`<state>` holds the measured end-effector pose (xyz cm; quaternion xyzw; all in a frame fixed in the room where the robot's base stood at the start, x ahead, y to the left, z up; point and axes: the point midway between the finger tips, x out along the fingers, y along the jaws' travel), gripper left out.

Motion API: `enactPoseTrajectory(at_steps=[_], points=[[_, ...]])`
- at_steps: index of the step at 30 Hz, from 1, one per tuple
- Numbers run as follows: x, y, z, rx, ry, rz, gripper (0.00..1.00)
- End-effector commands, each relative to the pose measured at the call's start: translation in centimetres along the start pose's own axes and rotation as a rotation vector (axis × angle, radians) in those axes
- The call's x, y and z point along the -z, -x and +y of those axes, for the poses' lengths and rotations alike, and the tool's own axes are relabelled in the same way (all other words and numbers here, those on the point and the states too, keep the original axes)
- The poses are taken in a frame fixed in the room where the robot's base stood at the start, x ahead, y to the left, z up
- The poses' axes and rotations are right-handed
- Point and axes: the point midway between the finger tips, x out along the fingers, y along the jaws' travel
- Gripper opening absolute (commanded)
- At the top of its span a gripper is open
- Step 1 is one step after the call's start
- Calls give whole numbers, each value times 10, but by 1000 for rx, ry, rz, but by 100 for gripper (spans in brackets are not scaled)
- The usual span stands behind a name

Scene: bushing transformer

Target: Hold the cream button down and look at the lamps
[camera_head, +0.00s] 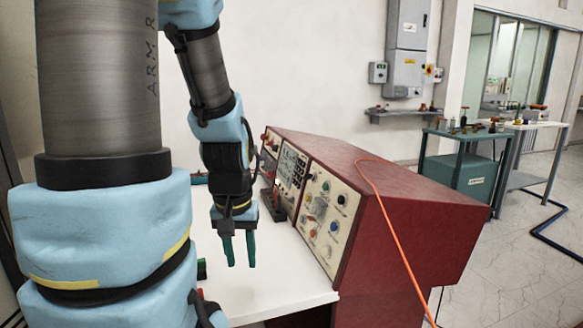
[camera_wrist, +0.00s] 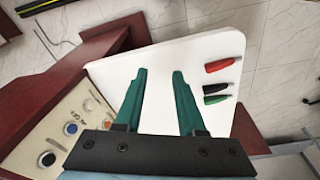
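The red console (camera_head: 345,190) stands on the white bench to the right of my gripper. Its near front panel (camera_head: 326,218) carries several small round coloured buttons, knobs or lamps; blue, green and orange ones show. I cannot tell which is the cream button, or whether any lamp is lit. In the wrist view part of this panel (camera_wrist: 66,135) shows at lower left, with a blue round part and a dark one. My gripper (camera_head: 241,262) points down with its teal fingers apart and empty, above the bench and clear of the panel. It also shows in the wrist view (camera_wrist: 159,75).
The white bench top (camera_head: 275,280) is mostly clear under my gripper. A red-handled piece (camera_wrist: 219,65), a black one and a green one lie on it by one edge. An orange cable (camera_head: 385,215) runs over the console. Another bench stands farther right.

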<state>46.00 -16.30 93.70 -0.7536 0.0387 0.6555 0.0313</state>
Motion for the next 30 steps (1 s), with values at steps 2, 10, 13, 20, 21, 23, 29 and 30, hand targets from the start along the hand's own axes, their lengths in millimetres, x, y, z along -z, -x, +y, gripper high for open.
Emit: enactPoseTrajectory(at_steps=[2,10,13,20,21,23,29,30], points=[[0,0,0,0,0,0,39],[0,0,0,0,0,0,14],[0,0,0,0,0,0,3],[0,0,0,0,0,0,0],[0,0,0,0,0,0,0],[0,0,0,0,0,0,0],[0,0,0,0,0,0,0],[0,0,0,0,0,0,0]])
